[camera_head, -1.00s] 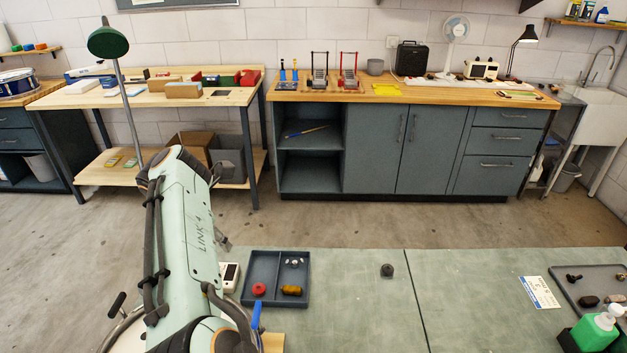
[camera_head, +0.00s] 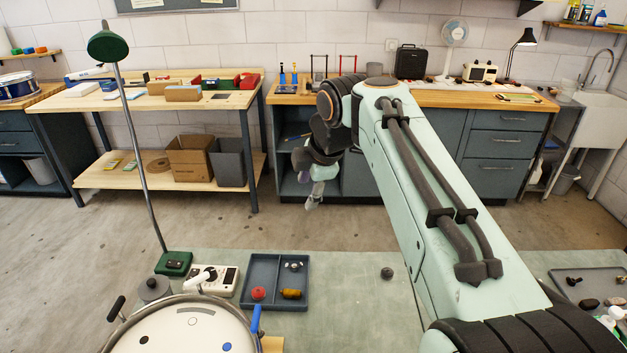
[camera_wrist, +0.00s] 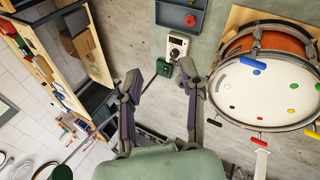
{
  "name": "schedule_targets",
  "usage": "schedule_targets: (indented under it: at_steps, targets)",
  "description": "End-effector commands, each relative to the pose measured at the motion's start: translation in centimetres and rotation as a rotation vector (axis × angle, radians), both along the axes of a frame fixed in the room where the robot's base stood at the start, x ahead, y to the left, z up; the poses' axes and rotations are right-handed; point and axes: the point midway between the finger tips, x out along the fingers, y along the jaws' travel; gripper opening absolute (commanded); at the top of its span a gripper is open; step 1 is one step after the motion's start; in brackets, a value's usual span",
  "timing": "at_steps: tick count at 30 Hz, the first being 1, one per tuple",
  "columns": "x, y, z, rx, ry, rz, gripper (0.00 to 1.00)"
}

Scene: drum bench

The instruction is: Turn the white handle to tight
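The white handle (camera_head: 203,281) stands at the far rim of the round drum (camera_head: 180,326), between a black handle (camera_head: 116,306) and a blue handle (camera_head: 256,318). The drum also shows in the wrist view (camera_wrist: 270,92), with its orange shell and pale skin on the right. My gripper (camera_head: 314,196) hangs in the air beyond the bench's far edge, well away from the white handle. In the wrist view its two fingers (camera_wrist: 160,88) are spread apart with nothing between them. I cannot clearly pick out the white handle in that view.
A grey tray (camera_head: 246,290) with small parts lies right of the drum. A white-faced box (camera_head: 220,282) and a green lamp base (camera_head: 173,263) with a tall stem stand behind it. A small dark knob (camera_head: 387,273) sits on the otherwise clear middle bench.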

Motion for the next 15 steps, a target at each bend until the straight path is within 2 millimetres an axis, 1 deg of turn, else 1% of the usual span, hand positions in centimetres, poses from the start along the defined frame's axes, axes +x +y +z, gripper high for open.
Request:
schedule_targets:
  at_steps: [2, 6, 15]
  targets:
    - [-0.30, -0.47, 0.44, 0.026, 0.001, -0.046, 0.39]
    - [-0.52, -0.71, 0.71, 0.046, 0.003, -0.082, 0.39]
    - [-0.52, -0.69, 0.71, 0.046, 0.003, -0.083, 0.39]
